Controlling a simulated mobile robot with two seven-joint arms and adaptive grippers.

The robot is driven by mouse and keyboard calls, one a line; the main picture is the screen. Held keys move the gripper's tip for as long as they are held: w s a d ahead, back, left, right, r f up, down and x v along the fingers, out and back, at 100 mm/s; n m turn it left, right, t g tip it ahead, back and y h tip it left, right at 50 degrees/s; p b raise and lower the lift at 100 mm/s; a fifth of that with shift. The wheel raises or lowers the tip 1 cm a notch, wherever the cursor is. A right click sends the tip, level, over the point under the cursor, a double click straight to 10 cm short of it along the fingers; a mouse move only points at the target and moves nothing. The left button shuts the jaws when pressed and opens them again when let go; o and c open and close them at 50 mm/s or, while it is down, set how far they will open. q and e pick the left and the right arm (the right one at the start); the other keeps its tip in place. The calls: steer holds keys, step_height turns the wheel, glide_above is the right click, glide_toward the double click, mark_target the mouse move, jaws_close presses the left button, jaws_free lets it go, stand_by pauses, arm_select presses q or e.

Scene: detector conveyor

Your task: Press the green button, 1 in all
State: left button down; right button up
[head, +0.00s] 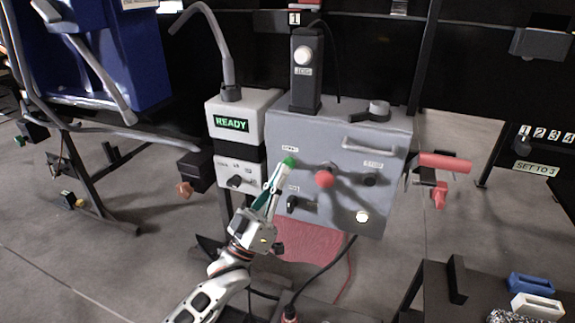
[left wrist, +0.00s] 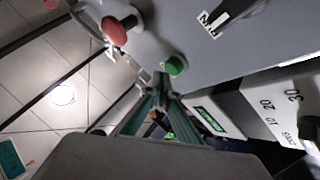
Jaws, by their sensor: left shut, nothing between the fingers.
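The green button (head: 289,161) is on the upper left of the grey control box's front face, under a small white label. It also shows in the left wrist view (left wrist: 176,65), just beyond my fingertips. My left gripper (head: 283,171) is shut and empty, with its tips right at the button's lower edge in the head view. In the left wrist view the closed tips (left wrist: 161,80) sit just beside the button. I cannot tell whether they touch it. My right gripper is in neither view.
The grey box (head: 390,205) also carries a red knob (head: 324,179), black knobs and a handle. A white unit (head: 245,104) with a lit READY display stands to its left. A red handle (head: 444,161) sticks out at right. A dark table stands at lower right.

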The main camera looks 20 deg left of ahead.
arm_select(q)
steer(key=shift+w, duration=0.65)
stand_by(1.0)
steer(key=shift+r, duration=0.1)
steer(key=shift+s, duration=0.9)
